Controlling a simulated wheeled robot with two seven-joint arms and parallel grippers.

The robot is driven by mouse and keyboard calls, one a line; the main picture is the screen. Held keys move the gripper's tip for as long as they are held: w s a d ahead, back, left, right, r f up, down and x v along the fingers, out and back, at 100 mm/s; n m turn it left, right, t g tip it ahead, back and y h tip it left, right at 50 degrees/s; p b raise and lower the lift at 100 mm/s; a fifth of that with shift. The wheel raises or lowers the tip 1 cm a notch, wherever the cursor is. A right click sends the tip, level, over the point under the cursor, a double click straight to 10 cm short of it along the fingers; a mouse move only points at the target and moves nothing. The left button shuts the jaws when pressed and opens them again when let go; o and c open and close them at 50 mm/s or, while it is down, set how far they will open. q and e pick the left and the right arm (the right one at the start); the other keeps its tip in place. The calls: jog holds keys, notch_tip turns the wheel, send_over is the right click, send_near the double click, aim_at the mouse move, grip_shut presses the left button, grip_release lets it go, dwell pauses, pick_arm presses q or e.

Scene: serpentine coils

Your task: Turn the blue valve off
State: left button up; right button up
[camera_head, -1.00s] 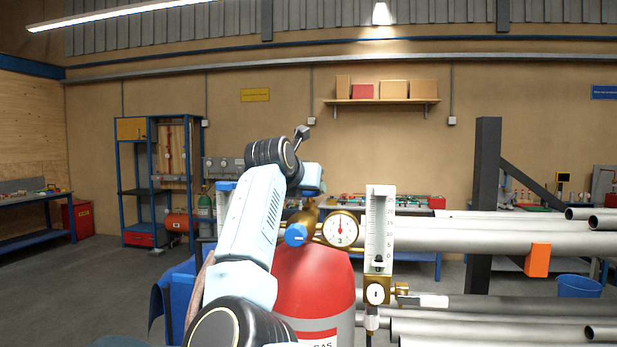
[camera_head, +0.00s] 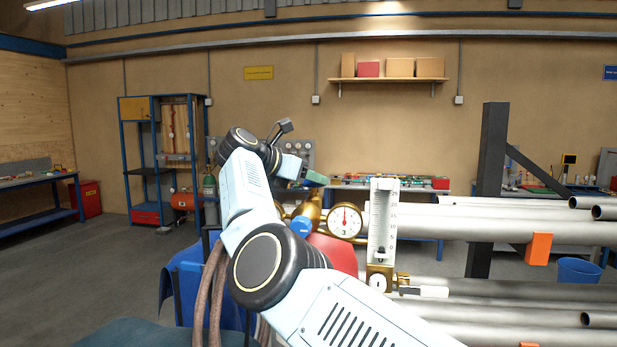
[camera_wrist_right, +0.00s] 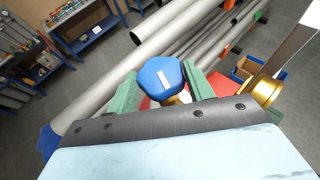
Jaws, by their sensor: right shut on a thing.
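The blue valve (camera_wrist_right: 163,77) is a rounded knob with a white label, on a brass stem, in the right wrist view. My right gripper (camera_wrist_right: 162,88) has its two green fingers on either side of this knob and is shut on it. The red gas cylinder (camera_head: 335,252) below is mostly covered by my arm. My left gripper is in neither view.
Long grey pipes (camera_head: 480,228) on a dark post (camera_head: 491,175) fill the right side. The floor at left is open.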

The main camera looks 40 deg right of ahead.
dwell(0.7)
jog(key=o, duration=1)
jog(key=shift+a, duration=0.1)
